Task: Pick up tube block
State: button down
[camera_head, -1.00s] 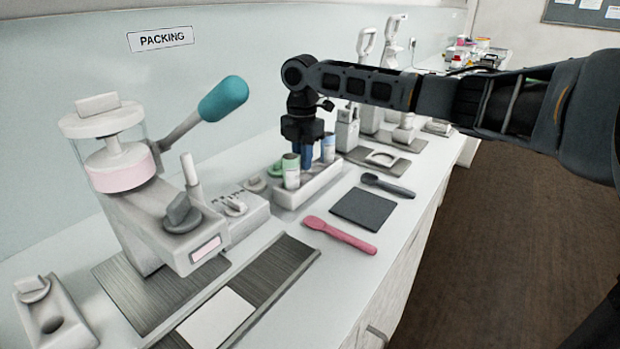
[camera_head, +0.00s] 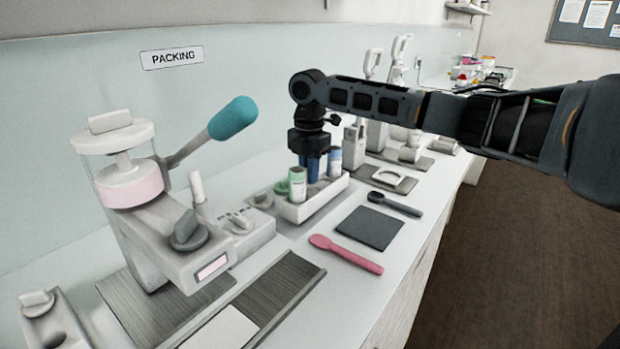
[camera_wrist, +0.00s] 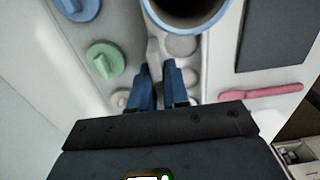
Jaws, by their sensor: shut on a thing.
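The tube block (camera_head: 318,203) is a long white rack at the back of the bench. It holds a green-rimmed tube (camera_head: 297,186) at its near end and a blue-rimmed tube (camera_head: 335,162) at its far right. My gripper (camera_head: 313,175) points straight down between the tubes, with its blue fingers shut on the block. In the wrist view the fingers (camera_wrist: 158,88) close on the white ridge of the tube block (camera_wrist: 155,52), beside its round wells. The blue-rimmed tube (camera_wrist: 187,22) shows at the top there. I cannot tell for sure whether the block is clear of the bench.
A white press (camera_head: 150,215) with a teal lever handle (camera_head: 232,118) stands at the left. A dark mat (camera_head: 369,228), a pink spoon (camera_head: 345,254) and a grey spoon (camera_head: 395,204) lie in front of the block. A green lid (camera_wrist: 104,60) lies beside it.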

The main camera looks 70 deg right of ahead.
jog(key=shift+r, duration=0.8)
jog(key=shift+s+r, duration=0.25)
jog(key=shift+r, duration=0.55)
jog(key=s+r+b, duration=0.1)
jog(key=s+r, duration=0.5)
jog(key=s, duration=0.5)
jog(key=shift+r+b, duration=0.4)
jog(key=shift+s, duration=0.1)
